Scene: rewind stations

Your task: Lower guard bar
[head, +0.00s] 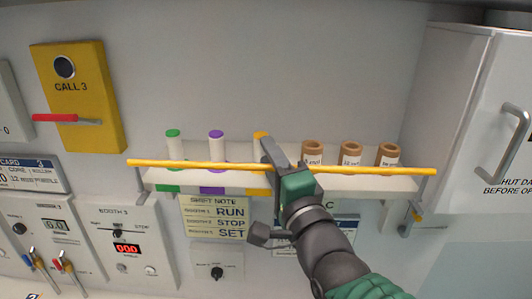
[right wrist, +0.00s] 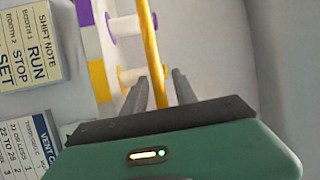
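The guard bar (head: 375,171) is a thin yellow rod. It runs level across the front of a white shelf with several spools, and metal brackets show at its ends. My right gripper (head: 284,160) is at the middle of the bar and covers a short stretch of it. In the right wrist view, the two fingers (right wrist: 160,85) are apart, and the yellow bar (right wrist: 151,45) passes between them with gaps beside it. I cannot tell whether either finger touches the bar. My left gripper is not in view.
Behind the bar, the shelf (head: 375,184) holds green, purple and yellow spools on the left and brown ones on the right. A yellow CALL 3 box (head: 78,105) with a red lever is at left. A white cabinet (head: 455,100) stands at right. A shift note (head: 216,219) hangs below.

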